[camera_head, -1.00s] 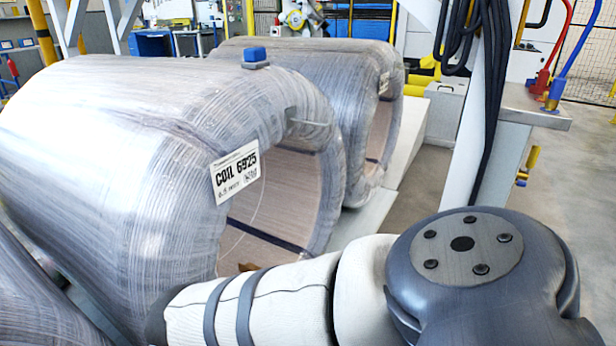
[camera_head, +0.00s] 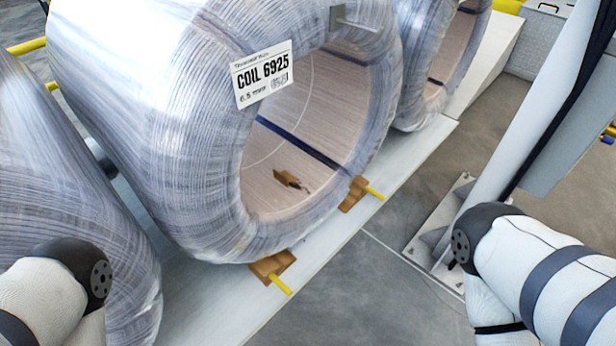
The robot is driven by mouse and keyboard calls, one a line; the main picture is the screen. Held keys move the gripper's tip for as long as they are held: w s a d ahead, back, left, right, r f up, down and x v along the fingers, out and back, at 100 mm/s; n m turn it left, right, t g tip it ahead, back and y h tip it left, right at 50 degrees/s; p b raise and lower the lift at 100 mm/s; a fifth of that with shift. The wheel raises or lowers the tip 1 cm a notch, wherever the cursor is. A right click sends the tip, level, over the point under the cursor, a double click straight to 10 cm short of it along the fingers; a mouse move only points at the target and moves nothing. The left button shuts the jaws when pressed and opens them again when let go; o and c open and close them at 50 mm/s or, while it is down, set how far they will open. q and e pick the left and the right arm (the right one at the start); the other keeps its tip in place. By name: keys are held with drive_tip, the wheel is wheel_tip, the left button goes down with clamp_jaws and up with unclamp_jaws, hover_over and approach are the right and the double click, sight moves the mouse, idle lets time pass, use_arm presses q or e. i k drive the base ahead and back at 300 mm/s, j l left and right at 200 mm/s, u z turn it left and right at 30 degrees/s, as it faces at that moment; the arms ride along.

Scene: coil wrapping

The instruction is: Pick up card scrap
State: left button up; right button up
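A small torn piece of brown card scrap (camera_head: 288,180) lies inside the bore of the wrapped coil labelled COIL 6925 (camera_head: 190,130), on its lower inner wall. It lies just below a dark blue strap (camera_head: 300,142) that crosses the bore. Parts of both my arms show at the lower left and lower right corners, well apart from the scrap. Neither gripper is in the picture.
Two brown blocks with yellow handles, one at the coil's front (camera_head: 272,267) and one further right (camera_head: 354,194), sit against its lower edge on a pale platform (camera_head: 220,310). Other wrapped coils stand left and behind. A white post (camera_head: 530,120) rises at right.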

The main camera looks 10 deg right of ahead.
sight(286, 175)
drive_tip(key=i+l+z, duration=0.2)
drive_tip(key=z, duration=0.25)
drive_tip(key=i+l+z, duration=0.2)
drive_tip(key=z, duration=0.2)
drive_tip(key=i+j+z, duration=0.25)
drive_tip(key=i+j, duration=0.25)
drive_tip(key=j, duration=0.15)
